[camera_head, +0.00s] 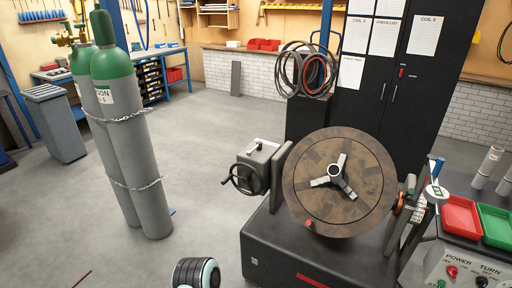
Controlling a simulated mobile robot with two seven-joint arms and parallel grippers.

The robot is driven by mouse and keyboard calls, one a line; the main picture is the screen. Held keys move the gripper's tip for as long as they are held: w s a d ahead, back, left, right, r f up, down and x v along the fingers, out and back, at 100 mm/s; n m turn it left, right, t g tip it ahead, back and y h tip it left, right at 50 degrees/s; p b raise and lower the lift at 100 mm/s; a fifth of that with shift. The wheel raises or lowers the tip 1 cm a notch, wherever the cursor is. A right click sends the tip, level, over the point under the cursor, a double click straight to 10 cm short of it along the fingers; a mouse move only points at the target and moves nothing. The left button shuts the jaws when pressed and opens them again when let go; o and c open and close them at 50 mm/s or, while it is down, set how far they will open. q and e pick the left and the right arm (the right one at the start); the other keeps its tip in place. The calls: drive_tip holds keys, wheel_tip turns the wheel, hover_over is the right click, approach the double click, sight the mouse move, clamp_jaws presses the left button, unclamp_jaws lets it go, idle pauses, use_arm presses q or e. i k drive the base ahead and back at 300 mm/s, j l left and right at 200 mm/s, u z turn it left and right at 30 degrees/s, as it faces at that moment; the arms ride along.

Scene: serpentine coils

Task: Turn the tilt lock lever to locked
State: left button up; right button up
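A welding positioner with a round brown faceplate (305,185) stands at the centre right on a dark base (285,250). A grey gearbox (262,160) with a black handwheel (241,179) is on its left side. A small dark handle (259,147) shows on top of the gearbox; I cannot tell whether it is the tilt lock lever or how it is set. A red knob (308,224) shows at the faceplate's lower left edge. Part of my arm shows at the bottom edge, left of the base. No gripper fingers are in view.
Two green-topped gas cylinders (130,160), chained together, stand on the left. A control box (465,268) and a cart with red (459,215) and green trays (495,222) are at right. A black cabinet (425,95) stands behind. The floor between cylinders and positioner is clear.

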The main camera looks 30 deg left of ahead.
sight(258, 146)
drive_tip(key=i+j, duration=0.15)
drive_tip(key=j, duration=0.25)
drive_tip(key=i+j+u, duration=0.15)
drive_tip(key=j, duration=0.3)
drive_tip(key=i+j, duration=0.2)
drive_tip(key=j, duration=0.2)
drive_tip(key=i+j+u, duration=0.15)
drive_tip(key=j, duration=0.25)
drive_tip(key=i+j, duration=0.2)
drive_tip(key=j, duration=0.2)
drive_tip(key=i+j+u, duration=0.15)
drive_tip(key=j, duration=0.2)
drive_tip(key=i, duration=0.05)
